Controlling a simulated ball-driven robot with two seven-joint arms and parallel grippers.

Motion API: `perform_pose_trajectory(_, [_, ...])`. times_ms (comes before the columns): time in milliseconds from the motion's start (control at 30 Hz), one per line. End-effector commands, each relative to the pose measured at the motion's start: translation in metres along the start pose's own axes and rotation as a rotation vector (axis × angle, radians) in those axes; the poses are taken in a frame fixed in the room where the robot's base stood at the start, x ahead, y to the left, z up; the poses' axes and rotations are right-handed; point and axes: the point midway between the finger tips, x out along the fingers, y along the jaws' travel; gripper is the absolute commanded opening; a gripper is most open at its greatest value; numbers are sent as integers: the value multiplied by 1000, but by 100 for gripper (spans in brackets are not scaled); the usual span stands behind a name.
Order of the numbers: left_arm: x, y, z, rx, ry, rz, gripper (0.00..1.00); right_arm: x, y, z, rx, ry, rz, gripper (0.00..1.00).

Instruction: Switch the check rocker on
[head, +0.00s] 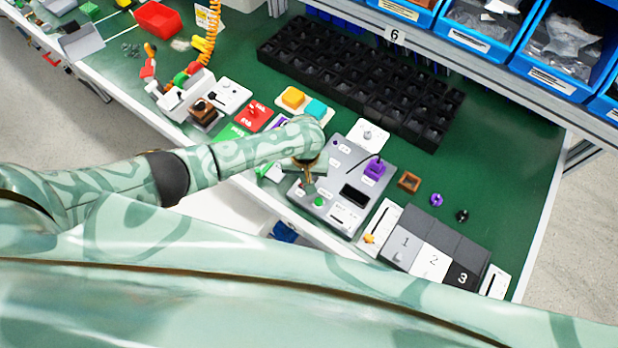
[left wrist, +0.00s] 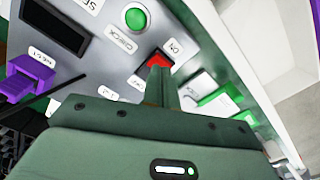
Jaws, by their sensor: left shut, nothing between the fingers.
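The grey control panel (head: 338,217) lies on the green bench near its front edge; it also shows in the left wrist view (left wrist: 100,65). In the left wrist view the red rocker (left wrist: 159,58) sits near the panel's edge beside an "ON" label. A green round button (left wrist: 136,18) and a dark display (left wrist: 55,25) are on the same panel. My left gripper (head: 308,186) is over the panel, shut and empty. Its fingers (left wrist: 158,80) point at the rocker and hide its lower part. I cannot tell whether they touch it or which way it is tipped. My right gripper is not in view.
A purple part (head: 375,168) with a thin black lead sits on the panel's right side. Behind is a black compartment tray (head: 360,80). Numbered blocks (head: 433,262) lie to the right, a red card (head: 254,115) and other coloured parts to the left. Bare green bench shows at far right.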

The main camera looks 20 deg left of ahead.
Motion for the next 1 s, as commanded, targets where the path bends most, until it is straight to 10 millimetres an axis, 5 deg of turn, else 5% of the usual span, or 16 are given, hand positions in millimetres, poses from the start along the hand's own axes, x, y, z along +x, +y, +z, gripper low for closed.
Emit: perform_pose_trajectory(1000, [10, 0, 0, -1, 0, 1, 0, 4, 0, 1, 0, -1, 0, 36])
